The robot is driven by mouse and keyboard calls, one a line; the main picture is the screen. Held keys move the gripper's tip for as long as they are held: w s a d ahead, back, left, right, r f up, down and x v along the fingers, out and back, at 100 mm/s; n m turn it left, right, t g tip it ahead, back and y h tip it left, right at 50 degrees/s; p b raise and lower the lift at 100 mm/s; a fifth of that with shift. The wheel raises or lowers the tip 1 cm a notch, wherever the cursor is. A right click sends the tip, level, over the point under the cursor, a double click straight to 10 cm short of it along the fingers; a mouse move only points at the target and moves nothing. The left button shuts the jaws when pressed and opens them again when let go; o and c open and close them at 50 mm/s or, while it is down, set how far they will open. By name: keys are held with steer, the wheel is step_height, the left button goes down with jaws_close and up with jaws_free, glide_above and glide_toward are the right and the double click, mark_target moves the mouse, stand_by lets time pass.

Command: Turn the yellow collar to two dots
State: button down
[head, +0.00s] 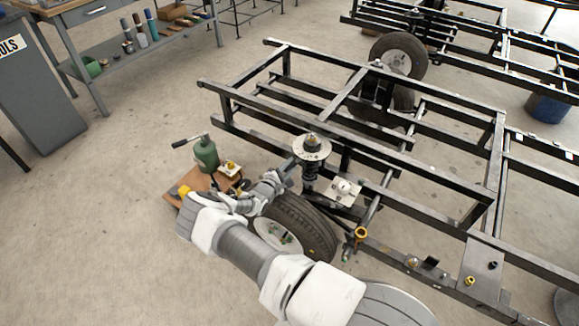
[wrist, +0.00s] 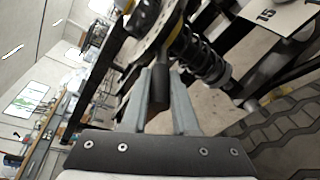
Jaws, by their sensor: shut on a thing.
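The spring strut stands by the wheel in the head view, with a pale round plate (head: 312,149) on top that carries dark marks. In the wrist view the black coil spring (wrist: 205,58) is close, and a disc with a yellowish rim (wrist: 158,28) sits at its upper end. This may be the yellow collar; I cannot read its dots. My gripper (wrist: 162,76) is shut on a dark handle (wrist: 162,50) that reaches toward the disc. In the head view my gripper (head: 288,168) is just left of the strut, partly hidden by my wrist.
A tyre (head: 305,222) lies close under my wrist. Black frame rails (head: 350,100) surround the strut. A white numbered plate (head: 345,190) is right of it, also in the wrist view (wrist: 275,15). A green jack (head: 206,153) stands left.

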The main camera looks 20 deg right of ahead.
steer(key=c, duration=0.7)
jaws_free()
steer(key=p+v, duration=0.4)
steer(key=v, duration=1.3)
steer(key=shift+s+a+p, duration=0.2)
steer(key=shift+p, duration=0.1)
steer(key=shift+r, duration=0.1)
